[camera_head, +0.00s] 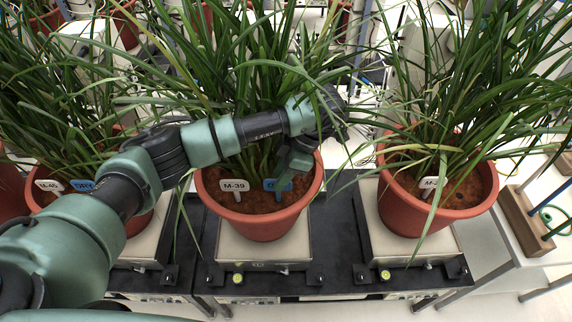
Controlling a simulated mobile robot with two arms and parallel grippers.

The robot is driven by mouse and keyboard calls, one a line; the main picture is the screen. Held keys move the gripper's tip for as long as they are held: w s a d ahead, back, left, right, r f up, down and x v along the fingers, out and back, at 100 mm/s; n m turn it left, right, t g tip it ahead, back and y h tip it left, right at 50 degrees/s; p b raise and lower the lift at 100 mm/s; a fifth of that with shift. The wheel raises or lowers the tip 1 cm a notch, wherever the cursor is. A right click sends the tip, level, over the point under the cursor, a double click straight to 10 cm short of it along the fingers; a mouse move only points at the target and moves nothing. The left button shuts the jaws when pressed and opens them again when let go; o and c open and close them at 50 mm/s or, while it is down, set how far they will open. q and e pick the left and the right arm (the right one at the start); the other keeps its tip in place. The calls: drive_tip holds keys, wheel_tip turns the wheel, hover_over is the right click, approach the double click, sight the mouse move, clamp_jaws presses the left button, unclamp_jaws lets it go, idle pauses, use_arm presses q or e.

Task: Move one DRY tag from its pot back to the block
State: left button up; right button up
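My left arm reaches across the middle pot (262,228). Its gripper (290,172) points down at the blue DRY tag (271,185) in that pot's soil, right at the tag's top edge. The fingertips are partly hidden, so I cannot tell whether they are open or hold the tag. A white M-39 tag (235,186) stands beside it. Another blue DRY tag (82,186) is in the left pot (136,222), partly behind my arm. The brown block (518,222) is at the right edge on a white table. My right gripper is out of view.
The right pot (436,224) holds a white tag (429,183) and no blue tag shows there. The pots stand on scales (262,250) on a black bench. Long leaves hang around my arm and over the pot rims.

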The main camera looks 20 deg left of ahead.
sight(271, 190)
use_arm(q)
drive_tip(key=x, duration=0.3)
drive_tip(key=shift+s+a+f+p, duration=0.2)
drive_tip(key=shift+f+p, duration=0.05)
drive_tip(key=shift+p, duration=0.05)
drive_tip(key=shift+a+f, duration=0.1)
drive_tip(key=shift+f, duration=0.25)
drive_tip(key=shift+a+f, duration=0.1)
drive_tip(key=shift+f, duration=0.2)
clamp_jaws()
drive_tip(key=c, duration=0.5)
unclamp_jaws()
drive_tip(key=shift+c, duration=0.2)
clamp_jaws()
drive_tip(key=shift+r+p, duration=0.3)
drive_tip(key=shift+r, duration=0.1)
drive_tip(key=shift+r+p, duration=1.95)
drive_tip(key=shift+r, duration=1.3)
drive_tip(key=shift+r+p, duration=0.35)
drive_tip(key=shift+r, duration=0.3)
